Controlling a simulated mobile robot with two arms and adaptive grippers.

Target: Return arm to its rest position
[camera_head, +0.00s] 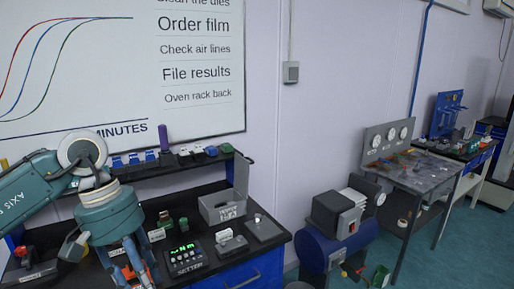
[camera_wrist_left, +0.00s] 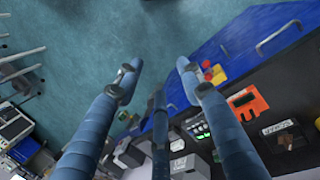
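My left arm comes in from the left in the head view, with its teal wrist above the near part of the dark bench. My left gripper (camera_head: 136,266) points down there, partly cut off by the lower edge. In the left wrist view its blue fingers (camera_wrist_left: 158,78) are spread apart with nothing between them. Below them show the floor and the bench's blue front. An orange item (camera_wrist_left: 248,103) lies on the bench to the right of the fingers. My right arm and gripper are not in view.
The bench holds a keypad unit with green digits (camera_head: 184,258), a grey open-lidded box (camera_head: 222,206) and several small items. A shelf (camera_head: 130,172) runs along the back. A blue compressor tank (camera_head: 335,252) stands right of the bench. Open floor (camera_head: 440,262) lies farther right.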

